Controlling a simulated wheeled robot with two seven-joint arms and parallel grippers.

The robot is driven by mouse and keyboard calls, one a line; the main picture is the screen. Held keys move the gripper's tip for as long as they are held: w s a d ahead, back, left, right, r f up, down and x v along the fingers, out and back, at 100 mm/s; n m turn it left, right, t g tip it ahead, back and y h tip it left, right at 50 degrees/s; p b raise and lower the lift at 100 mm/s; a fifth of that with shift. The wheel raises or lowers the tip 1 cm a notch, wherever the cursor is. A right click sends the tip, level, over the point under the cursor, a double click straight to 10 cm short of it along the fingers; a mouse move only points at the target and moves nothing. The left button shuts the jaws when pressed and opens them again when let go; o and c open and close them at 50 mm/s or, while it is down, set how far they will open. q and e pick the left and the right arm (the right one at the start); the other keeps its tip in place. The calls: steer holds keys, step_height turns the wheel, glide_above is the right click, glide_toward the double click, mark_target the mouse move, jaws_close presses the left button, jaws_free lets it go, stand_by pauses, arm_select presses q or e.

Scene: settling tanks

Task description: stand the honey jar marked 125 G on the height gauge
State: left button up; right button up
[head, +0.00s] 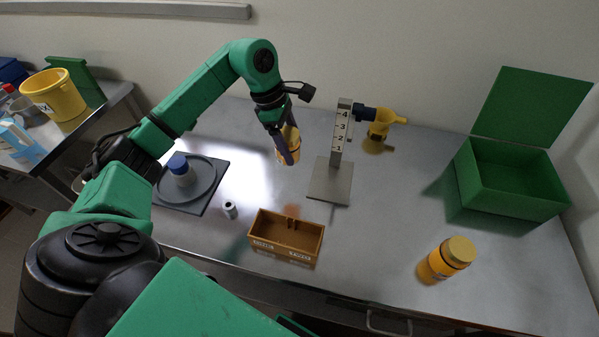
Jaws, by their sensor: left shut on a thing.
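My left gripper (291,158) is shut on a honey jar (288,141) with an amber body, held left of the height gauge and partly hidden by the fingers. The height gauge (329,187) has a flat grey base plate and an upright post with a scale marked in numbers. The held jar is apart from the post and not over the middle of the plate. The plate is bare. A second honey jar (447,260), amber with a tan lid, stands at the front right of the table. I cannot read a weight on either jar. My right gripper is not in view.
A brown wooden box (286,252) stands in front of the gauge, with a small grey cylinder (230,209) to its left. A dark scale-like tray (213,197) carries a blue-capped jar (180,168). A yellow funnel-like thing (381,124) is behind the gauge; an open green box (510,207) stands right.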

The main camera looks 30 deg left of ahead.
arm_select(q)
steer(key=f+p, duration=0.1)
steer(key=f, duration=0.3)
steer(key=f+p, duration=0.1)
steer(key=f, duration=0.3)
steer(key=f+p, duration=0.1)
steer(key=f, duration=0.4)
steer(key=shift+w, duration=0.25)
steer(key=shift+f, duration=0.2)
steer(key=o, duration=1.6)
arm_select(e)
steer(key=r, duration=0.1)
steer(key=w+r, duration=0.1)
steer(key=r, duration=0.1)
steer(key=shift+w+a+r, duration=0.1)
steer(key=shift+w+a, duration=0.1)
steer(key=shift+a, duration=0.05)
